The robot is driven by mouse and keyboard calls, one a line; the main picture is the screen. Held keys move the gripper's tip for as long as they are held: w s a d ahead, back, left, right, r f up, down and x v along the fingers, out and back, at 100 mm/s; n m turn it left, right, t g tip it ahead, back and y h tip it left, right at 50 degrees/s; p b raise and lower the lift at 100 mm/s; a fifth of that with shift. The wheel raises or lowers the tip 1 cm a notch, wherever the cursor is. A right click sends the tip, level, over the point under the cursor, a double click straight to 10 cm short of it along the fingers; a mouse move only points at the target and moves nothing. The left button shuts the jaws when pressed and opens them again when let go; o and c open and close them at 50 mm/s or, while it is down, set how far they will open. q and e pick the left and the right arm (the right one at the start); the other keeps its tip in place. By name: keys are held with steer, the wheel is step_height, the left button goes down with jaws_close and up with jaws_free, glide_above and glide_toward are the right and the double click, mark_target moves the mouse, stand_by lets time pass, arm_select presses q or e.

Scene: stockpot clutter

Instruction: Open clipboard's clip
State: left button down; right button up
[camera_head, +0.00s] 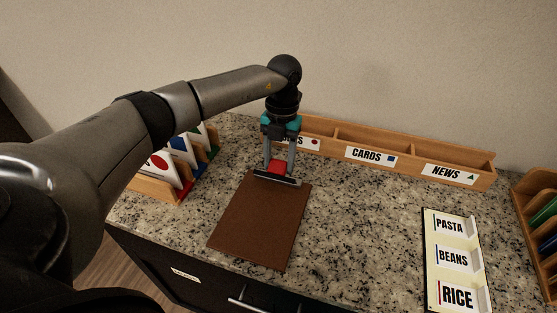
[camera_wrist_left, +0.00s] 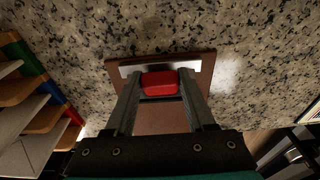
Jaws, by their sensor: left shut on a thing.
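The brown clipboard (camera_head: 262,222) lies flat on the speckled counter, with its clip end toward the wall. Its clip has a metal bar (camera_head: 275,178) across that end and a red lever (camera_head: 277,167). My left gripper (camera_head: 278,170) comes down from above and is shut on the red lever. In the left wrist view the red lever (camera_wrist_left: 159,84) sits between the two fingertips of my left gripper (camera_wrist_left: 160,84), in front of the pale metal bar (camera_wrist_left: 130,69). I cannot tell how far the clip is raised from the board. My right gripper is not in view.
A wooden tray (camera_head: 335,133) with CARDS and NEWS labels stands along the wall. A colored card rack (camera_head: 160,188) is left of the clipboard. A PASTA, BEANS, RICE board (camera_head: 455,275) lies at right. Counter (camera_head: 360,220) between is clear.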

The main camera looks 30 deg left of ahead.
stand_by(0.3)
arm_select(q)
steer(key=shift+c, duration=1.2)
jaws_free()
step_height(320, 180, up, 15)
steer(key=w+p, duration=0.1)
steer(key=w, duration=0.1)
steer(key=shift+a+p, duration=0.25)
steer(key=shift+p, duration=0.15)
